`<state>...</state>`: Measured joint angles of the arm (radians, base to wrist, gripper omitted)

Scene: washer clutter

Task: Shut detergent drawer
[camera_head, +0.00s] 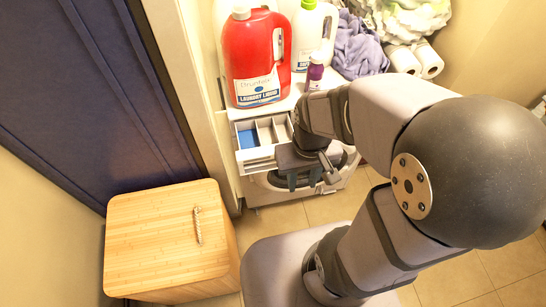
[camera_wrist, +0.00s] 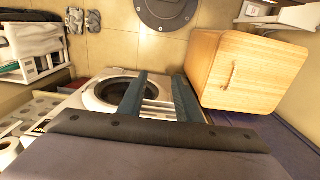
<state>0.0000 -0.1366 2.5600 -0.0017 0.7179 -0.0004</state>
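The detergent drawer (camera_head: 265,133) is pulled out from the top front of the white washer (camera_head: 253,190). Its compartments show, one of them blue. My gripper (camera_head: 303,180) is at the right front of the drawer in the head view, and its arm hides part of the washer front. In the wrist view the two fingers (camera_wrist: 160,76) are apart with nothing held. The drawer (camera_wrist: 158,108) shows between them, beyond the fingers. I cannot tell whether a finger touches it. The round washer door (camera_wrist: 112,93) is left of the fingers there.
A red detergent jug (camera_head: 256,58), a white jug (camera_head: 313,35), a small purple bottle (camera_head: 315,73) and a purple cloth (camera_head: 358,48) are on the washer top. White rolls (camera_head: 415,60) lie behind. A wooden box (camera_head: 160,240) stands left of the washer, with tiled floor between.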

